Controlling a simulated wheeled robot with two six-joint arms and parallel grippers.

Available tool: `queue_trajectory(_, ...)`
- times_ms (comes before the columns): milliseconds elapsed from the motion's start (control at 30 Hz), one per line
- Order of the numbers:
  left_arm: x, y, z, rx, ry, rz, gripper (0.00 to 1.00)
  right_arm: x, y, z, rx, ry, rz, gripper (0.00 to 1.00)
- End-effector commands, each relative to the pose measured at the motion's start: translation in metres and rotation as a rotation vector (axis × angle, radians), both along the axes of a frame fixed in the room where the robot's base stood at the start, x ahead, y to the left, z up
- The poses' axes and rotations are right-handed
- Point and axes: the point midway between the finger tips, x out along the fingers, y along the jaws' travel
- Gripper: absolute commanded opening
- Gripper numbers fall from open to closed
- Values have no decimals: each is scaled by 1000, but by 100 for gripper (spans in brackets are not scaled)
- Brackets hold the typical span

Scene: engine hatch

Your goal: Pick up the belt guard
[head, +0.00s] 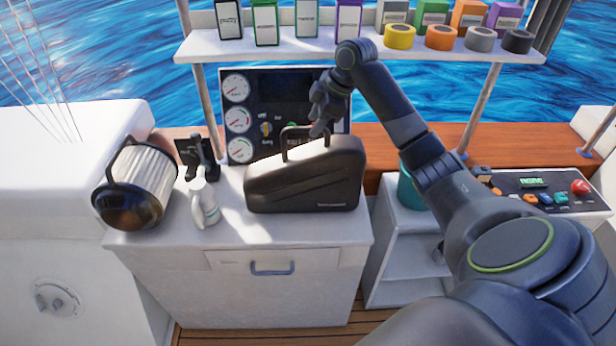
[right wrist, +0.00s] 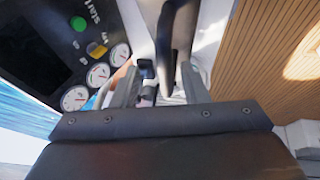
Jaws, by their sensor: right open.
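The belt guard (head: 305,185) looks like a dark, case-shaped cover with a loop handle on top. It stands upright on the white cabinet top in the head view. My right gripper (head: 318,128) is open at the right end of the handle, just above the guard. In the right wrist view, a dark bar that looks like the handle (right wrist: 178,35) lies ahead of the open right gripper (right wrist: 160,82). I cannot tell whether the fingers touch it. The left gripper is not in view.
A gauge panel (head: 238,118) stands close behind the guard. A white spray bottle (head: 204,203) and a ribbed filter (head: 140,180) are to its left. A shelf (head: 290,46) with boxes and tape rolls hangs above. The cabinet's front strip is clear.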

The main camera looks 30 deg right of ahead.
Motion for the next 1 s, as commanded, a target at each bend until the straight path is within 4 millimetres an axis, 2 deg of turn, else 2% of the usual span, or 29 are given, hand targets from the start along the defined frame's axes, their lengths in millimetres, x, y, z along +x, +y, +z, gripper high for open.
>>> queue_trajectory(233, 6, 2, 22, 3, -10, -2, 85, 9, 16, -21, 5, 5, 1, 41)
queue_trajectory(400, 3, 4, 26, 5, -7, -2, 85, 16, 20, -42, 2, 3, 0, 41)
queue_trajectory(667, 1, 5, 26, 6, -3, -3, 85, 17, 20, -46, -1, 1, 1, 41)
queue_trajectory(1000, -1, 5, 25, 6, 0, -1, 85, 17, 20, -46, -1, 1, 1, 0)
